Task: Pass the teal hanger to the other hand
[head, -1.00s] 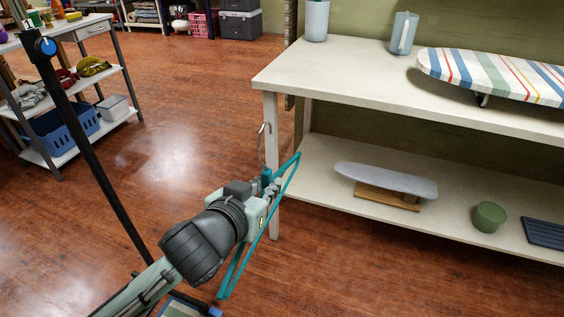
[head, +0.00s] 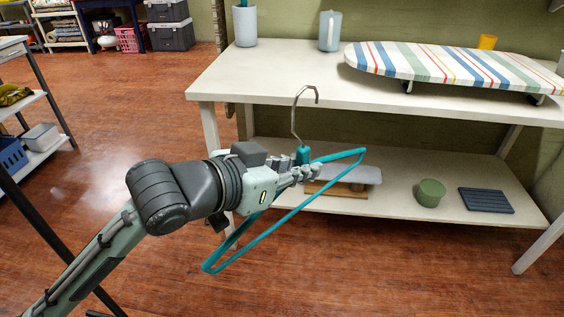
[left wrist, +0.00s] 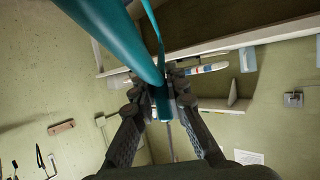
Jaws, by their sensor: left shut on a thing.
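The teal hanger (head: 290,216) has a metal hook that points up and a long teal frame that slants from upper right to lower left. My left gripper (head: 303,172) is shut on the hanger just below the hook and holds it in the air in front of the white table. In the left wrist view the hanger (left wrist: 110,35) runs close past the camera, and the gripper's fingers (left wrist: 160,92) close on its teal neck. My right gripper does not show in any view.
A white table (head: 280,85) with a lower shelf stands behind the hanger. A green pot (head: 430,192) sits on the shelf. Open wooden floor lies in front.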

